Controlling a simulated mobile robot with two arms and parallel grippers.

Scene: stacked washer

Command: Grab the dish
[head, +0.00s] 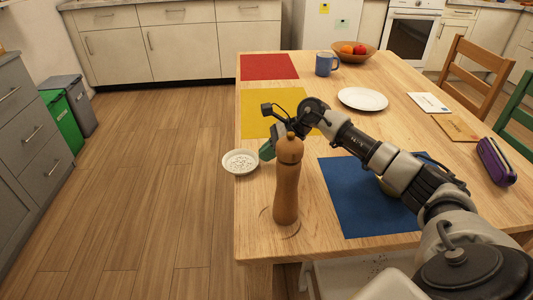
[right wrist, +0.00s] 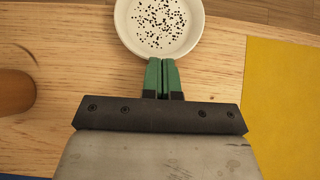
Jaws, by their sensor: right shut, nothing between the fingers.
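A small round white dish (head: 240,161) with black specks in it sits at the left edge of the wooden table (head: 262,215) and sticks out past that edge. In the right wrist view the dish (right wrist: 160,25) is at the top, just beyond my fingertips. My right gripper (head: 265,152) has green fingers and is beside the dish's right side, partly hidden by a pepper mill. In the right wrist view its fingers (right wrist: 163,62) are together and empty at the dish's near rim. I cannot tell whether they touch it. My left gripper is not in view.
The wooden pepper mill (head: 286,185) stands upright close to my right gripper. Yellow (head: 262,112), blue (head: 345,205) and red (head: 268,66) mats lie on the table. A white plate (head: 362,98), a blue mug (head: 326,64) and a fruit bowl (head: 368,54) stand farther back.

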